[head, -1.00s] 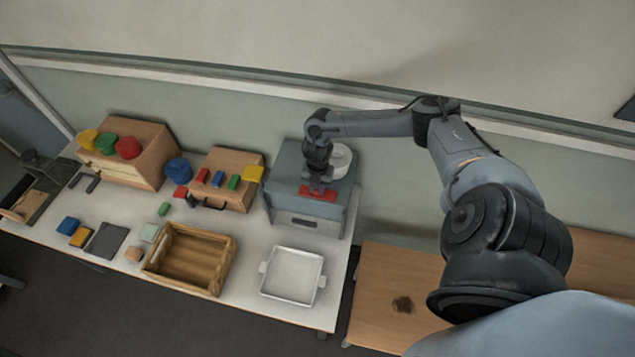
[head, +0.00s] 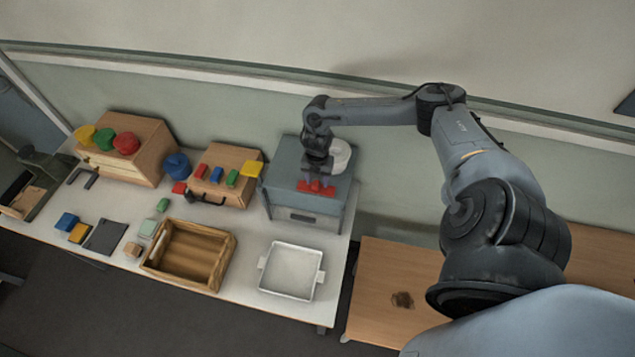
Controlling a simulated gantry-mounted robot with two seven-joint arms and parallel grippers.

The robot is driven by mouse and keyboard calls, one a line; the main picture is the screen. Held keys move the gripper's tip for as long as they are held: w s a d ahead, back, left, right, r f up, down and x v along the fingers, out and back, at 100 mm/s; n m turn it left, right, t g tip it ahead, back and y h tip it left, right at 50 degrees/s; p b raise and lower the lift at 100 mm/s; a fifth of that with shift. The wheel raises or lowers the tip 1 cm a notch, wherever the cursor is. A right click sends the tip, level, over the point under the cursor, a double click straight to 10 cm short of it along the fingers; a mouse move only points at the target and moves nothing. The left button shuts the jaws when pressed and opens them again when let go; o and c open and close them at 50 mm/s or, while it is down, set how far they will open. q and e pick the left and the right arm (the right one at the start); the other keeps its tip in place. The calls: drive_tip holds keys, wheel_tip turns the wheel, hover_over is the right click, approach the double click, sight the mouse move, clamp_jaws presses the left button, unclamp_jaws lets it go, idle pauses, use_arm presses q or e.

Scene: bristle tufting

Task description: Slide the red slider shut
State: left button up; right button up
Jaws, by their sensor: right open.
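The red slider (head: 316,188) is on top of the grey box (head: 291,214), near its front edge. My right gripper (head: 317,179) is open and points down right at the slider, with its fingers low over or around it. I cannot tell whether they touch it. The gripper hides part of the slider and of the box top behind it. My left gripper is not in view.
A white round container (head: 340,158) stands on the grey box behind the gripper. A wooden box (head: 213,192) with coloured blocks is close on the left. In front are a white tray (head: 288,273) and a wooden crate (head: 184,287).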

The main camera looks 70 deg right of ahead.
sight(318, 183)
wheel_tip(318, 183, up, 8)
drive_tip(key=b, duration=0.1)
drive_tip(key=shift+r, duration=0.15)
idle(0.5)
